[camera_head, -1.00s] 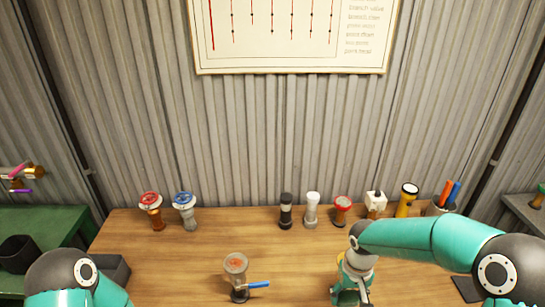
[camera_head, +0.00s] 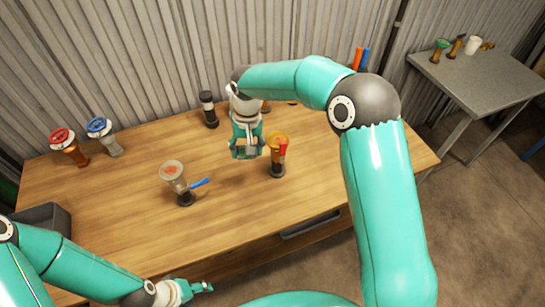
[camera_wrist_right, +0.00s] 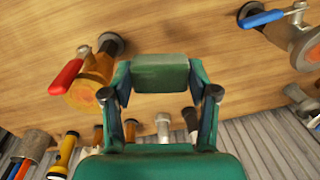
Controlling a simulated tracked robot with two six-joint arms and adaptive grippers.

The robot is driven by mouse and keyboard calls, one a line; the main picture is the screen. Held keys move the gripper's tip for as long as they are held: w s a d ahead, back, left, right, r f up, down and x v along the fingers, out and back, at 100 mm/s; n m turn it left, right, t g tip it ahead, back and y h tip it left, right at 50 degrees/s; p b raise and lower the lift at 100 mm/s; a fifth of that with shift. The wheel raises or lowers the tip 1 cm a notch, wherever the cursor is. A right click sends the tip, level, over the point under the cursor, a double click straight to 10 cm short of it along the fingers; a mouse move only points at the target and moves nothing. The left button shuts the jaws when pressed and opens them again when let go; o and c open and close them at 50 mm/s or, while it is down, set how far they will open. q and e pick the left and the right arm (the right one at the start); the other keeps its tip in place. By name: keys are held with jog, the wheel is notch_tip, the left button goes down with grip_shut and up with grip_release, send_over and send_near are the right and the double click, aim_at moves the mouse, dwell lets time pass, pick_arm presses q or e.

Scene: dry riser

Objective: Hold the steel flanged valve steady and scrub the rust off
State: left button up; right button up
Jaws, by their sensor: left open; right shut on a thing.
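The steel flanged valve (camera_head: 174,176) stands upright on the wooden bench, with a blue lever to its right and orange-brown rust on its round face. It also shows at the upper right of the right wrist view (camera_wrist_right: 302,42). My right gripper (camera_head: 247,148) is over the bench, to the right of the steel valve and apart from it. In the right wrist view its fingers are shut on a green block (camera_wrist_right: 160,74). My left gripper (camera_head: 200,289) is open and empty low at the bench's front edge, below the steel valve.
A brass valve with a red lever (camera_head: 277,158) stands just right of my right gripper. Red-wheel (camera_head: 66,146) and blue-wheel (camera_head: 104,136) valves stand at the back left. A dark tray (camera_head: 42,217) is at left. A grey side table (camera_head: 478,88) stands at right. The bench around the steel valve is clear.

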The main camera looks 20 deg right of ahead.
jog(key=w+a+r+m, duration=0.1)
jog(key=w+a+r, duration=0.1)
jog(key=a, duration=0.4)
jog(key=w+a+r+m, duration=0.1)
jog(key=w+a+r, duration=0.1)
jog(key=a, duration=0.4)
notch_tip(320, 180, up, 4)
jog(key=m+t+y, duration=0.1)
jog(key=m+y, duration=0.1)
send_over(164, 170)
jog(key=shift+w+f, duration=0.1)
jog(key=shift+f, duration=2.7)
